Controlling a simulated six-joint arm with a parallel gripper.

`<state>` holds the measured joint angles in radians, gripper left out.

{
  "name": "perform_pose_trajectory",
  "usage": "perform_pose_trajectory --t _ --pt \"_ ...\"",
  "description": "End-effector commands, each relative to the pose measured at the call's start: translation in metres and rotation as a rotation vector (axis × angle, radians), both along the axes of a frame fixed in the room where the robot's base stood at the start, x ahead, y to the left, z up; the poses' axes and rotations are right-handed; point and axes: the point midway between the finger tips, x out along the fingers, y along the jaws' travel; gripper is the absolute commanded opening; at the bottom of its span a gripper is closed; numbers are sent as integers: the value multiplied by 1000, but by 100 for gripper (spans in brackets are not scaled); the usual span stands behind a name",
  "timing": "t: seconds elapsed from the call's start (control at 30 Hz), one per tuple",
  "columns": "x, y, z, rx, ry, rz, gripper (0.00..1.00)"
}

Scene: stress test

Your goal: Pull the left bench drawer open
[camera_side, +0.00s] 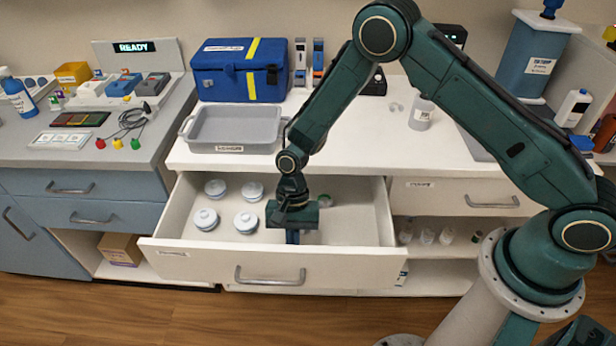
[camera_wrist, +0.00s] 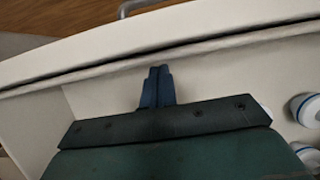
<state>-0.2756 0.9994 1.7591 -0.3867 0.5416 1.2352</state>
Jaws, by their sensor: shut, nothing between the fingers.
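The left bench drawer (camera_side: 345,262) is white and stands pulled out from the bench, its inside showing. Its grey bar handle (camera_side: 270,276) is on the front face. My gripper (camera_side: 293,237) points down inside the drawer, behind its front panel. In the wrist view the blue fingers of my gripper (camera_wrist: 158,72) are together and empty, close to the inner side of the drawer front (camera_wrist: 215,62). I cannot tell if they touch it. Part of the handle (camera_wrist: 135,8) shows beyond the front panel, away from the fingers.
Several white lidded jars (camera_side: 246,222) stand in the drawer left of my gripper. The right drawer (camera_side: 455,197) is shut. A grey tray (camera_side: 236,128) and a blue cooler box (camera_side: 240,72) stand on the bench above.

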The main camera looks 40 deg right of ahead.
Motion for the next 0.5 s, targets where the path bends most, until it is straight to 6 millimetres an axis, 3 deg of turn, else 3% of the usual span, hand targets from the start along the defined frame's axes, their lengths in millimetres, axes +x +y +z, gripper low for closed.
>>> perform_pose_trajectory --t 0.37,0.5 --pt "-1 2 0 0 0 1 0" --pt "-10 11 0 1 0 4 0"
